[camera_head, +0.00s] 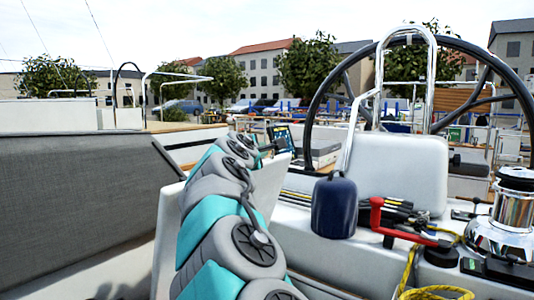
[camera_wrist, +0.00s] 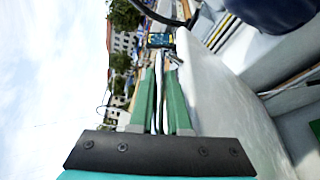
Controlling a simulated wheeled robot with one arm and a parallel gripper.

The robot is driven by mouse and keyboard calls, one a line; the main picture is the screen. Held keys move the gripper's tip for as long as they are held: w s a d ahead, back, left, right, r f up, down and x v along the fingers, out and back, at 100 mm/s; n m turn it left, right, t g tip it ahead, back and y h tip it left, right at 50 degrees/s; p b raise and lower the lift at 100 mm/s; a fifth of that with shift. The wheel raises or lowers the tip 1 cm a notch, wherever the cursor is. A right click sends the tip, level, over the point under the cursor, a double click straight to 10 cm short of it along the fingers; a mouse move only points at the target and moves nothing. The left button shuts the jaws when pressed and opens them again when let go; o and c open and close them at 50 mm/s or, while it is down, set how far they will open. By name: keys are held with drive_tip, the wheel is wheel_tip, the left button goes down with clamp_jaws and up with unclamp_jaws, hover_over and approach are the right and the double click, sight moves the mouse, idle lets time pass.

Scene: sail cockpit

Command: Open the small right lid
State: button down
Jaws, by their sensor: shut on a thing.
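My gripper shows in the wrist view with two green fingers (camera_wrist: 161,85), close together around a thin pale strip (camera_wrist: 158,92). A white panel (camera_wrist: 222,85) lies right beside the fingers there; I cannot tell whether the strip is its edge. In the head view my grey and teal arm reaches forward from the bottom, with the gripper (camera_head: 266,149) small and mostly hidden at its far end. The white panel (camera_head: 272,184) stands tilted behind and beside the arm. I cannot tell for certain which surface is the small right lid; the arm hides much of this area.
A small display (camera_head: 281,138) stands just beyond the gripper. A dark blue round cover (camera_head: 334,207), a red-handled tool (camera_head: 376,216), a yellow rope (camera_head: 411,275) and a chrome winch (camera_head: 512,212) are to the right. A steering wheel (camera_head: 314,105) rises behind. A grey panel (camera_head: 75,195) fills the left.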

drive_tip(key=shift+n+g, duration=0.4)
drive_tip(key=shift+n, duration=0.1)
drive_tip(key=shift+w+a+r, duration=0.25)
drive_tip(key=shift+w+a, duration=0.5)
drive_tip(key=shift+a, duration=0.15)
drive_tip(key=shift+w+a+r, duration=0.2)
drive_tip(key=shift+w+a, duration=0.55)
drive_tip(key=shift+a, duration=0.15)
drive_tip(key=c, duration=0.9)
unclamp_jaws()
drive_tip(key=shift+a+r, duration=0.1)
drive_tip(key=shift+r, duration=0.05)
drive_tip(key=shift+b+v, duration=1.05)
drive_tip(key=shift+v, duration=2.9)
